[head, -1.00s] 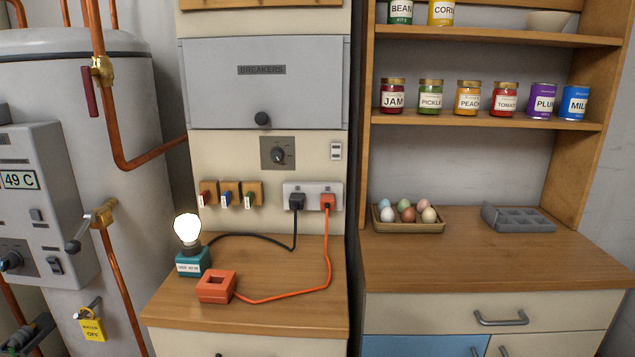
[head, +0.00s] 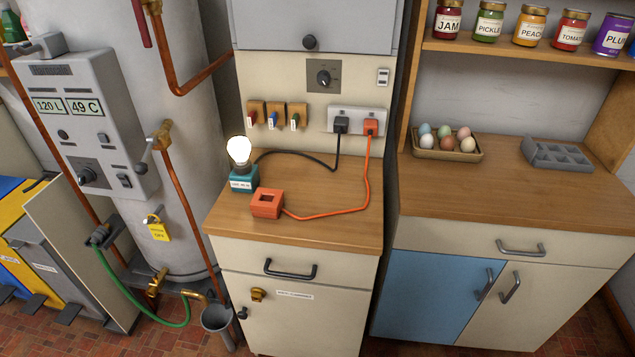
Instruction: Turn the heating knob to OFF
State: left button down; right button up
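Two dark round knobs show, and no readable label tells which one is the heating knob. One knob (head: 87,175) sits on the dark plate low on the grey control box (head: 75,115) fixed to the tank at the left. The other knob (head: 324,77) sits on a square grey plate on the cream panel at the centre. The control box displays (head: 68,106) read 120 L and 49 C. The markings around both knobs are too small to read. Neither of my grippers is in view.
A lit bulb (head: 239,151) on a teal base and an orange block (head: 267,203) stand on the wooden counter (head: 330,235). Copper pipes (head: 185,205) and a yellow tag (head: 158,230) are by the tank (head: 185,95). An egg tray (head: 447,152) stands at right.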

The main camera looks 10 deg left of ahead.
aim_at(323, 77)
jog(key=j+z, duration=0.15)
jog(key=j, duration=0.3)
jog(key=j+z, duration=0.15)
jog(key=j, duration=0.35)
jog(key=j+z, duration=0.15)
jog(key=j, duration=0.3)
jog(key=j+z, duration=0.15)
jog(key=j, duration=0.3)
jog(key=k+j+z, duration=0.15)
jog(key=j, duration=0.3)
jog(key=k+j+z, duration=0.15)
jog(key=j, duration=0.35)
jog(key=j+z, duration=0.15)
jog(key=j, duration=0.25)
jog(key=k, duration=0.05)
